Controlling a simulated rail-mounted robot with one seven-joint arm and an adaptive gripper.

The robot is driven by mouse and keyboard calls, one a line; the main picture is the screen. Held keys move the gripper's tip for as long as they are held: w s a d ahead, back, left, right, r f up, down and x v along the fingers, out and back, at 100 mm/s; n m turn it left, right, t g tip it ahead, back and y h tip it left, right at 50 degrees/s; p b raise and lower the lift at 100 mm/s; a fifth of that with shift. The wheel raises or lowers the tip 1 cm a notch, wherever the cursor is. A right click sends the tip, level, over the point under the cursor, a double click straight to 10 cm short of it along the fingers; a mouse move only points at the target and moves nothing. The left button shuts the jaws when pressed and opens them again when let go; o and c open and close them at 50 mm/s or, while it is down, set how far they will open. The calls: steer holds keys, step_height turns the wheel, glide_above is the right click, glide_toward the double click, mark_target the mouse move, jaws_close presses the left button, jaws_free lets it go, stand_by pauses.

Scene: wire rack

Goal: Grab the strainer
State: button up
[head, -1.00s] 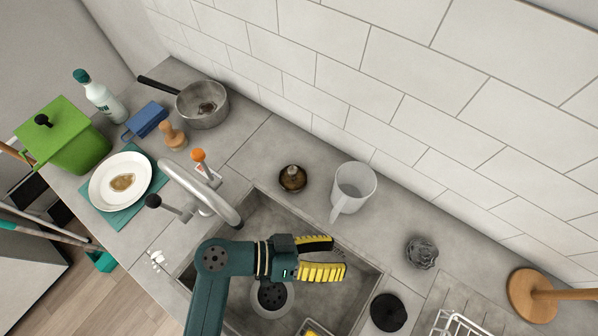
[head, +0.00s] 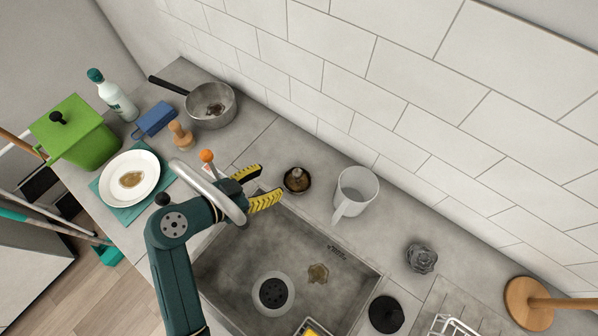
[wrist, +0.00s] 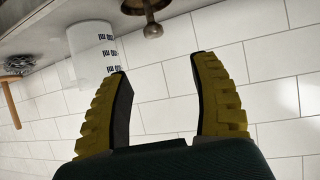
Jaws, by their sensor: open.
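A small round brownish metal piece with a knob (head: 297,180), which looks like the strainer, sits on the counter behind the sink. In the wrist view the strainer (wrist: 152,29) is at the top centre, beyond the fingertips, with its disc partly cut off by the frame edge. My gripper (head: 270,183) is open and empty, just left of the strainer in the head view, with its yellow fingers pointing towards it. The wrist view shows the fingers (wrist: 162,65) wide apart with nothing between them.
The faucet (head: 212,190) overlaps my gripper in the head view. A white mug (head: 356,191) stands right of the strainer, with steel wool (head: 421,257) farther right. The sink (head: 230,262) lies in front. The tiled wall (head: 400,100) rises behind.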

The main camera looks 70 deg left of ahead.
mark_target(296, 174)
steer(key=x, duration=0.7)
steer(key=f+x, duration=0.1)
steer(key=x, duration=0.3)
steer(key=shift+s+d+b, duration=0.1)
steer(key=shift+d+b, duration=0.25)
steer(key=shift+d, duration=0.05)
steer(key=shift+a, duration=0.15)
jaws_close()
